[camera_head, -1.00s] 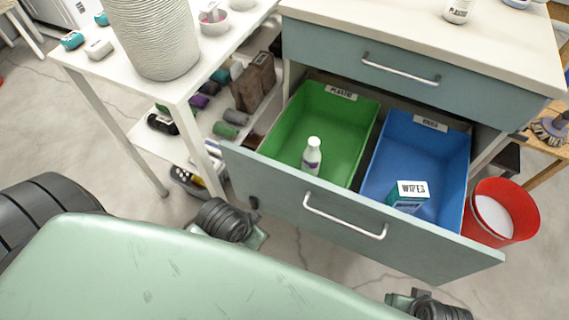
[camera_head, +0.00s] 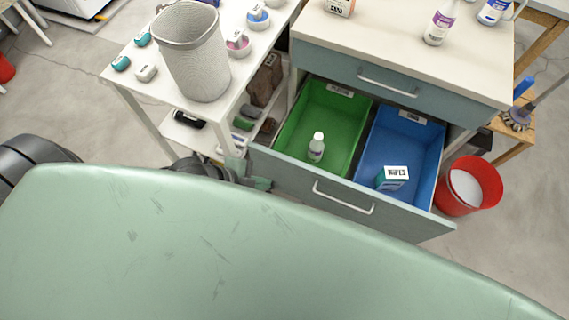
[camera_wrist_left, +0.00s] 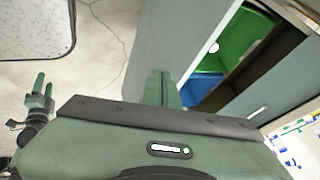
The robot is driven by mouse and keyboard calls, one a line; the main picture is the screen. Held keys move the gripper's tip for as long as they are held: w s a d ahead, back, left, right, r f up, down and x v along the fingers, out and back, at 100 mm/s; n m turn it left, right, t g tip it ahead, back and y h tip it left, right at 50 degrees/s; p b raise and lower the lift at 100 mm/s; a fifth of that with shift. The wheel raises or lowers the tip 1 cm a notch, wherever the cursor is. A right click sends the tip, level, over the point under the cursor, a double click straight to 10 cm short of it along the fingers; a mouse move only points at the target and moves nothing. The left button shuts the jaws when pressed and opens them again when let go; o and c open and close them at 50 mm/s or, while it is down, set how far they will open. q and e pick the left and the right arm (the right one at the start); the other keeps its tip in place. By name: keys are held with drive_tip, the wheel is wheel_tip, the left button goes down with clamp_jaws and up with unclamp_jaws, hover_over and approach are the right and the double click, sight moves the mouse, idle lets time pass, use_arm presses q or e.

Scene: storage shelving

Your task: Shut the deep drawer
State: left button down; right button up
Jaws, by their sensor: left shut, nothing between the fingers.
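The deep drawer (camera_head: 400,218) is open below a shut upper drawer (camera_head: 425,92). It has a grey-green front and a pale bar handle (camera_head: 343,198). Inside are a green bin (camera_head: 345,107) holding a white bottle (camera_head: 316,148) and a blue bin (camera_head: 412,150) holding a wipes box (camera_head: 392,178). My left gripper (camera_head: 262,183) is low near the front's left end, partly hidden by my body. In the left wrist view its fingers (camera_wrist_left: 160,88) are shut and empty before the drawer front (camera_wrist_left: 180,45); contact is unclear. A two-pronged green part (camera_wrist_left: 42,88) there appears to be my right gripper.
A white table (camera_head: 140,85) with a mesh bin (camera_head: 192,55) stands left of the cabinet. A red bucket (camera_head: 470,187) stands by the drawer's right end. Bottles stand on the cabinet top (camera_head: 395,40). My green body fills the foreground.

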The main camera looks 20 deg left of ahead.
use_arm(q)
approach(297, 172)
wheel_tip(297, 172, down, 4)
drive_tip(key=s+d, duration=0.2)
drive_tip(key=w, duration=0.4)
drive_tip(key=shift+w, duration=0.15)
